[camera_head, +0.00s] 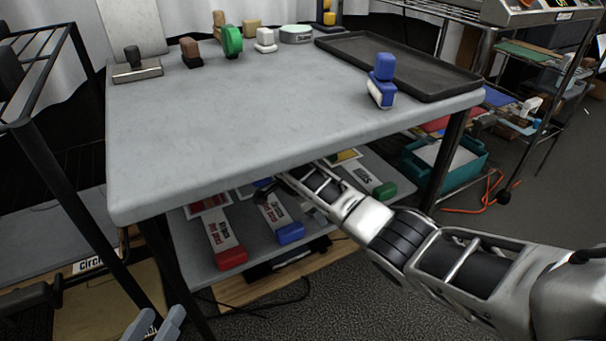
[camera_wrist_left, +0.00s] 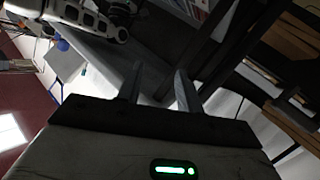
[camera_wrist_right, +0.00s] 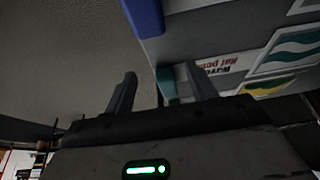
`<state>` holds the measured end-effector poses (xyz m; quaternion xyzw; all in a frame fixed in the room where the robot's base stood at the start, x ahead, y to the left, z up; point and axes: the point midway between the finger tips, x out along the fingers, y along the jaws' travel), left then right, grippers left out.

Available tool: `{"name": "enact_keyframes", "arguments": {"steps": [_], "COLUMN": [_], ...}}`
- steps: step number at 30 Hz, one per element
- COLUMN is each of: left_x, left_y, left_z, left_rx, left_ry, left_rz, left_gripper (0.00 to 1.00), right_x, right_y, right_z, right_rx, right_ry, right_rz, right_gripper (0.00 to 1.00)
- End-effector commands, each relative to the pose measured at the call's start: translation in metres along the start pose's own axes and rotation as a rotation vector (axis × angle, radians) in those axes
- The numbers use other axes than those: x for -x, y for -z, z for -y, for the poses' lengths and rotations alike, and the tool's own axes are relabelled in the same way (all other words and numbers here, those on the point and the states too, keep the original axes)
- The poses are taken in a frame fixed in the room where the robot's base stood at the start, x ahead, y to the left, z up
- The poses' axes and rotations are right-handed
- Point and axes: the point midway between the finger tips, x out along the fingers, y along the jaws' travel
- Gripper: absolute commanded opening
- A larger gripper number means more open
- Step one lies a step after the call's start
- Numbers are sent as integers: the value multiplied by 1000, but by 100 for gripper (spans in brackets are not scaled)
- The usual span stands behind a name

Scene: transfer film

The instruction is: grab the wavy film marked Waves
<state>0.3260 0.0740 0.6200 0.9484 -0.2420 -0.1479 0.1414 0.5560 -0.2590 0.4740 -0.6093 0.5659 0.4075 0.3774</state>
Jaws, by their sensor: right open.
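On the lower shelf (camera_head: 212,270) lie flat films with coloured ends. One has a green end (camera_head: 385,190), one a blue end (camera_head: 291,233) and one a red end (camera_head: 231,258). In the right wrist view, a white label (camera_wrist_right: 228,63) reads partly "Waves, Hot peel", beside a teal wave picture (camera_wrist_right: 291,48); a teal-green end shows partly behind a finger. My right gripper (camera_wrist_right: 160,73) is open close to that film; whether it touches is unclear. In the head view its fingers are hidden under the table. My left gripper (camera_head: 160,316) is open and empty at the lower left.
The grey tabletop (camera_head: 230,125) overhangs the shelf. On it stand a blue stamp (camera_head: 382,80), a black tray (camera_head: 425,72) and several small items at the back. A blue end (camera_wrist_right: 143,15) lies near my right fingers. A teal crate (camera_head: 462,170) stands at right.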

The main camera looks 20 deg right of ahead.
Motion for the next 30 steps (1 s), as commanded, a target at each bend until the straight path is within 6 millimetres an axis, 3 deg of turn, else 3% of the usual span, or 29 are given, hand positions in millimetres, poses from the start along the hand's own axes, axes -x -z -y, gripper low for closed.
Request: {"name": "enact_keyframes", "arguments": {"steps": [3,11,17,21,29,30], "left_x": [-1,-1,-3,-4,-3,-3], "left_y": [0,1,-6,9,11,11], "left_z": [-1,-2,-2,-9,-10,-10], "left_rx": [17,35,73,115,131,131], "left_ry": [-10,-20,-39,-78,-86,-86], "left_rz": [-14,-23,-34,-99,-100,-100], "left_gripper": [36,36,36,36,36,36], "right_x": [-7,-13,-26,-50,-52,-52], "right_y": [15,29,57,53,55,55], "right_z": [0,0,0,0,0,0], "right_rx": [0,2,0,4,3,3], "right_ry": [2,2,2,1,3,3], "right_rz": [-1,0,-3,0,0,0], "right_gripper": [56,56,56,56,56,51]}}
